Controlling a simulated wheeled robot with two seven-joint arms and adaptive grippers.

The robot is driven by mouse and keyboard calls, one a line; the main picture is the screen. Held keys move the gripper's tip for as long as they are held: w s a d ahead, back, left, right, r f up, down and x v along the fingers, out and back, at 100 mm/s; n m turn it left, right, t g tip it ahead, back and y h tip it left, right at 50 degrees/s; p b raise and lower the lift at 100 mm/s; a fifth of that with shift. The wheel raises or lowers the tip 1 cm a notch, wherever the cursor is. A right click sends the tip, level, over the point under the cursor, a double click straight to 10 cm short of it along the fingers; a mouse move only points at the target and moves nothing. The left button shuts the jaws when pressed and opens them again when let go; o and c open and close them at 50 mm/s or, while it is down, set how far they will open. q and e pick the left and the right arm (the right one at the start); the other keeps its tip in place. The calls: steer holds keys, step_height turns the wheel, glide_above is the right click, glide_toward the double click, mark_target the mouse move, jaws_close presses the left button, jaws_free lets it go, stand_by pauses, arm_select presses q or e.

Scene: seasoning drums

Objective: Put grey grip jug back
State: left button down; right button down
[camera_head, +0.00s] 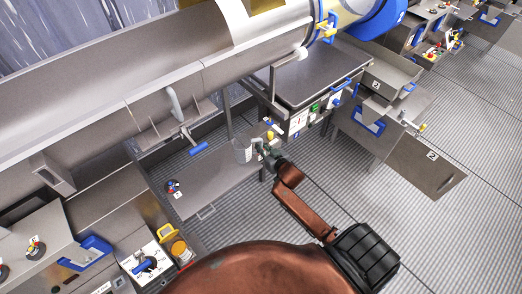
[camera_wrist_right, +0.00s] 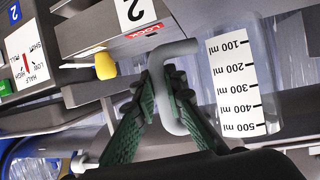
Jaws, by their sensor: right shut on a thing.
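The grey grip jug is a clear measuring jug with a white ml scale and a grey handle. In the head view the jug (camera_head: 242,151) shows near the middle, just left of my right gripper (camera_head: 264,148). It is over the right end of a grey metal shelf (camera_head: 212,182); I cannot tell whether it touches the shelf. My left gripper is not in view.
A blue-handled lever (camera_head: 197,149) hangs below the large drum (camera_head: 150,105), left of the jug. A control panel (camera_head: 300,122) stands right of it. A round dial (camera_head: 172,187) sits at the shelf's left end. Open ribbed floor (camera_head: 330,180) lies to the right.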

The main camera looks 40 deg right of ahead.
steer(key=shift+f, duration=0.85)
steer(key=shift+f, duration=0.2)
steer(key=c, duration=2)
jaws_free()
steer(key=shift+o, duration=0.2)
steer(key=shift+r, duration=0.15)
